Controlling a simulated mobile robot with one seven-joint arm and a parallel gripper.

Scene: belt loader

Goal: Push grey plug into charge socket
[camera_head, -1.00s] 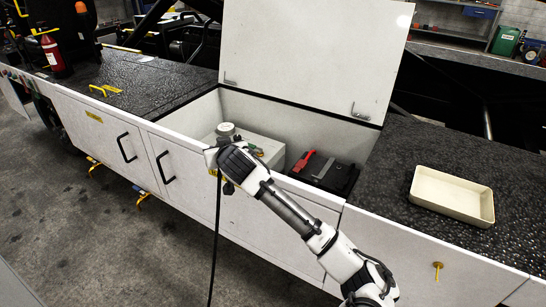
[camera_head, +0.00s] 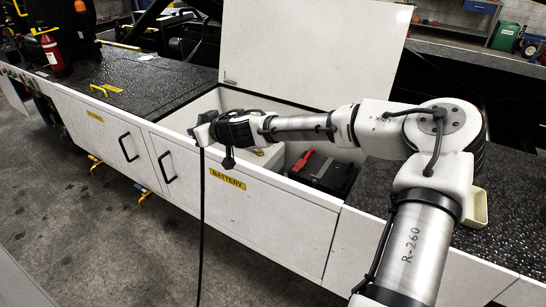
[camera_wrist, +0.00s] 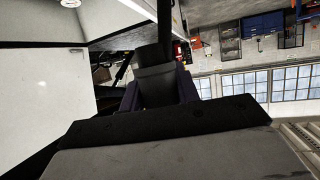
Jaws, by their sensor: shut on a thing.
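My gripper (camera_head: 203,131) is at the front left edge of the open battery compartment, above the yellow BATTERY label (camera_head: 227,179). In the wrist view, the two fingers of my gripper (camera_wrist: 158,90) are shut on the dark grey plug (camera_wrist: 156,82), which points away from the wrist. A black cable (camera_head: 201,225) hangs straight down from the gripper toward the floor. In the head view the plug itself is hard to make out at the gripper. I cannot make out the charge socket in either view; my gripper and forearm hide part of the compartment.
The white compartment lid (camera_head: 315,50) stands raised behind. A white box (camera_head: 272,158) and a black battery with a red part (camera_head: 301,161) sit inside. The left deck (camera_head: 150,75) is mostly clear.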

